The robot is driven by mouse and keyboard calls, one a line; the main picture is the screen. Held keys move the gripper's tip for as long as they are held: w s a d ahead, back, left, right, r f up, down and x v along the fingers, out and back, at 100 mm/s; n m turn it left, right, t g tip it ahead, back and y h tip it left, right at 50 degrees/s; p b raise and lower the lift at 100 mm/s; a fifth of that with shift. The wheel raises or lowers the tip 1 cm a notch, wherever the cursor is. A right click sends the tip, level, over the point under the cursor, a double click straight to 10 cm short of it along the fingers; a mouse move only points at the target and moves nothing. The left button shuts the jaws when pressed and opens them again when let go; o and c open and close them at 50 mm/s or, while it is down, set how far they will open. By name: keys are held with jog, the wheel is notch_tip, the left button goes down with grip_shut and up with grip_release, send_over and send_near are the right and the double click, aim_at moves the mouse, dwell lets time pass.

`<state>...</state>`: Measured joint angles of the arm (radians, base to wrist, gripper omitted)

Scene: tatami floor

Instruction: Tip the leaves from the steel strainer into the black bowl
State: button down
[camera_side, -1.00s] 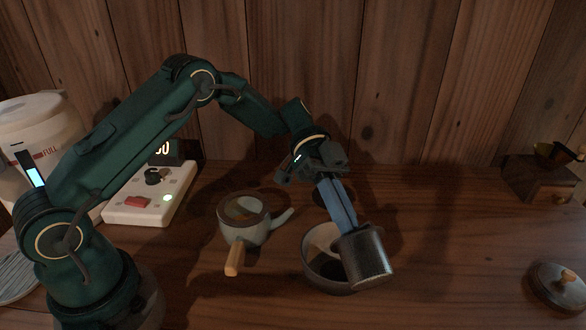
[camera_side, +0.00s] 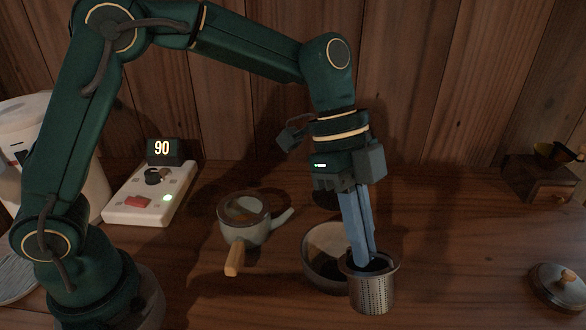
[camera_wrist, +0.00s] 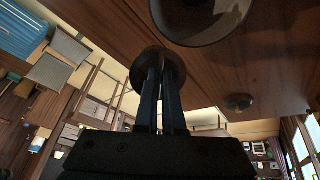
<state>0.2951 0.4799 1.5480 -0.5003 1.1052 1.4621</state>
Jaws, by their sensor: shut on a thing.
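The steel strainer (camera_side: 373,293), a perforated cup, hangs upright in my gripper (camera_side: 366,262), opening upward. My gripper is shut on its rim, with the fingers pointing down. The strainer is in front and to the right of a round bowl (camera_side: 312,240), overlapping its right edge in the side view. The bowl looks greyish with a dark inside; part of it is hidden. In the wrist view the bowl (camera_wrist: 238,14) is at the top, and the strainer (camera_wrist: 146,58) is at the fingertips. I cannot make out leaves in either vessel.
A grey teapot (camera_side: 259,232) with a wooden handle stands left of the bowl. A white control box (camera_side: 150,195) with a display reading 90 is further left. A round lid (camera_side: 560,287) lies at the right, and a wooden box (camera_side: 541,180) stands behind. The right-centre tabletop is clear.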

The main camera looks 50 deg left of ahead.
aim_at(377, 314)
jog(key=shift+s+d+f+t+y, duration=0.5)
jog(key=shift+s+d+f+y, duration=0.2)
jog(key=shift+d+f+y, duration=0.25)
jog(key=shift+s+d+f+t+y, duration=0.2)
jog(key=shift+s+d+t+y, duration=0.35)
jog(key=shift+d+y, duration=0.35)
jog(key=shift+s+d+f+t+y, duration=0.2)
jog(key=shift+s+d+t+y, duration=0.25)
jog(key=shift+s+d+y, duration=0.4)
jog(key=shift+m, duration=0.4)
jog(key=w+a+r, duration=0.1)
jog(key=a+r, duration=0.1)
jog(key=w+a+r, duration=0.1)
jog(key=r, duration=0.1)
jog(key=shift+w+a, duration=0.35)
jog(key=a+r+n+y, duration=0.1)
jog(key=a+r+n, duration=0.25)
jog(key=a, duration=0.45)
jog(key=w+a+r+n+g, duration=0.1)
jog(key=a+r+n, duration=0.2)
jog(key=a+n, duration=0.35)
jog(key=a+r+n+y, duration=0.1)
jog(key=a+r+n, duration=0.2)
jog(key=a, duration=0.6)
notch_tip(377, 314, down, 6)
jog(key=s+n+g, duration=0.1)
jog(key=s+n, duration=0.1)
jog(key=n, duration=0.3)
jog(key=shift+s, duration=0.25)
